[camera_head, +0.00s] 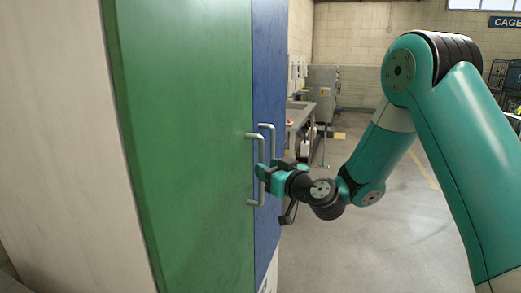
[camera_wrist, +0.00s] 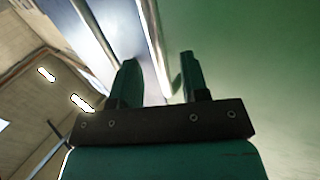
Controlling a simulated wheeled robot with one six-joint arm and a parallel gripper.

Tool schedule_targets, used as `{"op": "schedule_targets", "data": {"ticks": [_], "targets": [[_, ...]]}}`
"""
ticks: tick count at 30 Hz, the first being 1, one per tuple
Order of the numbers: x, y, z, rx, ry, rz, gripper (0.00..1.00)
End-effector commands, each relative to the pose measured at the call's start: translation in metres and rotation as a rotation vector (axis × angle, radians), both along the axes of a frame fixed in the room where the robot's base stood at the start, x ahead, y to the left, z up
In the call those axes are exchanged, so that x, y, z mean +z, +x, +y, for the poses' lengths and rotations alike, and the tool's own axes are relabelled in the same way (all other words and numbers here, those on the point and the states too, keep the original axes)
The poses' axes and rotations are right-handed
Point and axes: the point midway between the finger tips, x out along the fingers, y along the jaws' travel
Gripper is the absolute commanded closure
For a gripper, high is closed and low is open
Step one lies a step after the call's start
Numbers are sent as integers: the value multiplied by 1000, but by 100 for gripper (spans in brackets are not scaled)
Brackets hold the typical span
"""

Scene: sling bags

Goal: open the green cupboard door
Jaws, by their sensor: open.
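The green cupboard door (camera_head: 185,140) is upright and looks shut, with a grey vertical bar handle (camera_head: 249,188) near its right edge. My gripper (camera_head: 267,171) is at the handle's middle height, coming from the right. In the wrist view my gripper (camera_wrist: 158,68) is open, its two teal fingers apart. The bright handle bar (camera_wrist: 153,40) runs between the fingers in that view, with the green door (camera_wrist: 255,60) on the right. I cannot tell whether a finger touches the bar.
A blue door (camera_head: 268,85) with a similar handle (camera_head: 267,126) stands right beside the green door, close to my gripper. The cupboard's pale side (camera_head: 60,120) is at left. A metal bench (camera_head: 300,112) stands farther back. Grey floor (camera_head: 345,250) is open at right.

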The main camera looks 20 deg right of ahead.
Motion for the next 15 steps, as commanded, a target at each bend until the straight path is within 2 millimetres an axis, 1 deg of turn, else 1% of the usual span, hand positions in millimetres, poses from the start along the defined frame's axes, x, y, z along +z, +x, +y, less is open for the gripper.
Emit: {"op": "schedule_targets", "data": {"ticks": [1, 6, 10, 15], "targets": [[6, 8, 4, 2, -1, 1, 59], [3, 26, 10, 0, 0, 1, 59], [1, 32, 12, 0, -1, 0, 59], [-1, 34, 13, 0, 0, 0, 59]]}}
